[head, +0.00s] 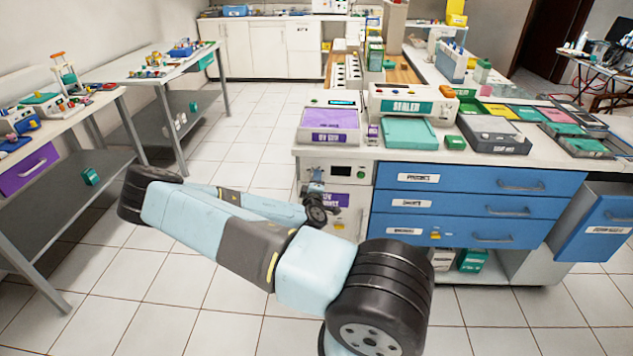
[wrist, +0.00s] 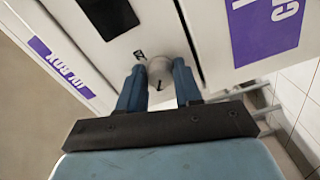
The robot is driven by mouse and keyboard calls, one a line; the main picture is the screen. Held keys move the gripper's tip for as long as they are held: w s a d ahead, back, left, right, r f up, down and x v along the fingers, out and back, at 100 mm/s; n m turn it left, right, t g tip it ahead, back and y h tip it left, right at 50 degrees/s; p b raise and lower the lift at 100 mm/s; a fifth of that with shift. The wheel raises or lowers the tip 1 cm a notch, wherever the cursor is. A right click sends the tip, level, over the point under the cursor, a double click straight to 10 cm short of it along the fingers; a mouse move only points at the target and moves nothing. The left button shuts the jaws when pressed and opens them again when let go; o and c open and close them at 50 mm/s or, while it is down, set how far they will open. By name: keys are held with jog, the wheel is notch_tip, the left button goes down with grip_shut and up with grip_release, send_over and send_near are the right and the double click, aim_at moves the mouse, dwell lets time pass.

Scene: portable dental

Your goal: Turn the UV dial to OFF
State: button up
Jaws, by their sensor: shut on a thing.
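The UV dial (wrist: 159,72) is a small grey round knob on the white front panel of the UV cabinet (head: 313,169). In the wrist view it sits between the two blue fingers of my gripper (wrist: 159,80), which are closed in on its sides. A small dark mark (wrist: 139,54) is on the panel just beside the dial. In the head view my gripper (head: 317,192) is at the cabinet front, and my wrist hides the dial there. I cannot read the dial's setting.
A purple-topped device (head: 328,120) and a sealer (head: 410,100) stand on the counter above. A steel table (head: 55,165) stands left. Tiled floor between is clear.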

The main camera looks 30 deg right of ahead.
jog(key=shift+a+f+n, duration=0.15)
jog(key=shift+n, duration=0.45)
jog(key=o, duration=1)
jog(key=shift+o, duration=0.2)
jog(key=v, duration=1.3)
jog(key=shift+s+a, duration=0.2)
jog(key=shift+s, duration=0.05)
